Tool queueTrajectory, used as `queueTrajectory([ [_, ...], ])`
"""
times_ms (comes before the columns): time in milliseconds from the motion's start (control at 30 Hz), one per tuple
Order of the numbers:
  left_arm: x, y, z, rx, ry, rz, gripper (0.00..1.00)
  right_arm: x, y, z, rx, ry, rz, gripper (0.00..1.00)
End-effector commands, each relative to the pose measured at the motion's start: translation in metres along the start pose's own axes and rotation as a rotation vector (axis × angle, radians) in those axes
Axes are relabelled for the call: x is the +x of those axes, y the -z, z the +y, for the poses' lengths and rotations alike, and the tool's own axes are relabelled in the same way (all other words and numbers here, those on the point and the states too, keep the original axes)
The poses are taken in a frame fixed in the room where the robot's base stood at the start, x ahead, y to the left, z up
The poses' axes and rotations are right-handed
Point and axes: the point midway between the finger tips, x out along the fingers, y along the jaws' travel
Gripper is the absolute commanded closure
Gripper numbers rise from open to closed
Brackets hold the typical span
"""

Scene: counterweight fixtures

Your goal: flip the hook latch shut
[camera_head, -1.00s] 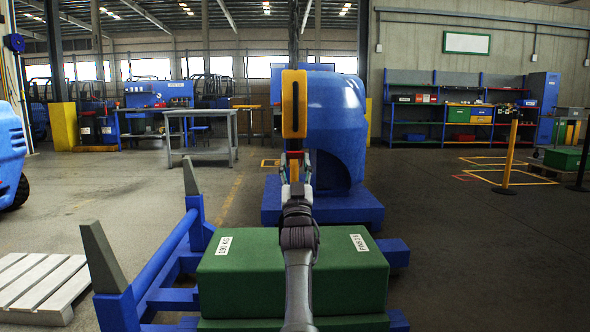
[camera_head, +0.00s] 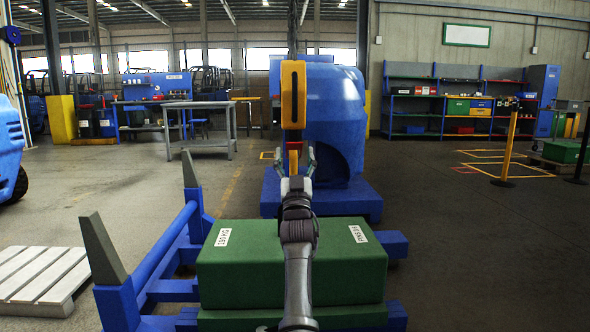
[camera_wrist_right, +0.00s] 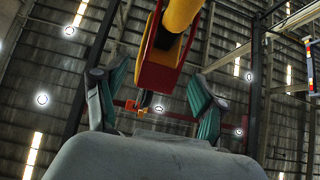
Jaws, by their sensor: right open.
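A yellow hook block (camera_head: 293,95) with a dark slot hangs in the middle of the head view. Below it is a red part, with a yellow piece (camera_head: 293,160) under that. My right gripper (camera_head: 295,157) is open, its fingers on either side of this lower piece. In the right wrist view the yellow and red hook assembly (camera_wrist_right: 163,72) comes down between my open, teal-padded fingers (camera_wrist_right: 158,98). A small orange piece (camera_wrist_right: 140,112) and a dark part show at its lower end. I cannot tell which part is the latch or whether the fingers touch anything. My left gripper is not in view.
A green weight block (camera_head: 290,270) lies on a blue frame (camera_head: 155,262) with grey posts, below my right arm. A large blue machine (camera_head: 338,120) stands behind the hook. A pale pallet (camera_head: 40,280) lies at left. The floor to the right is mostly clear.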

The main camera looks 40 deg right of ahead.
Motion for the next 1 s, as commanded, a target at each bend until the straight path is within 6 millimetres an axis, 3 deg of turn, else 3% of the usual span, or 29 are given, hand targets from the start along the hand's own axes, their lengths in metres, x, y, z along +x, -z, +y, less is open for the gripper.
queueTrajectory([
  [533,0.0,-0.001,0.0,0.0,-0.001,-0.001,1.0,-0.102,-0.001,-0.001,0.001,0.002,-0.004,0.29],
  [700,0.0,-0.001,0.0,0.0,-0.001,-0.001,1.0,-0.114,0.0,0.0,0.0,0.001,-0.001,0.29],
  [1000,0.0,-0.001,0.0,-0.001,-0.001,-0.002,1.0,-0.116,-0.001,0.0,0.001,0.001,-0.001,0.29],
])
